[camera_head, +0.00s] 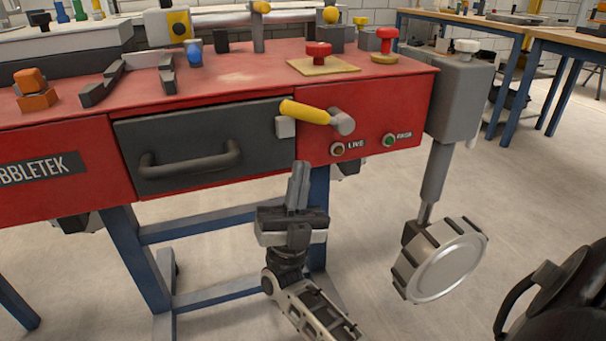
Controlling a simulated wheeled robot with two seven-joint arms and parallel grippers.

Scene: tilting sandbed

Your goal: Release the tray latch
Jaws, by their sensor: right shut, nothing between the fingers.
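The tray latch (305,112) is a yellow lever on the red front panel, with a grey pivot at its right end. It lies nearly level, and its left end reaches the upper right edge of the dark grey tray (215,130). A small light grey block (285,127) sits just under that end. The tray front has a dark bar handle (190,161) and looks flush with the panel. My right gripper (300,168) points up in front of the machine, shut and empty. In the picture it is below the lever, apart from it. My left gripper is out of view.
The red top holds a red mushroom knob (318,50), dark clamps (102,82) and an orange block (36,90). A grey handwheel (441,262) hangs at the right. Blue legs (137,258) stand below.

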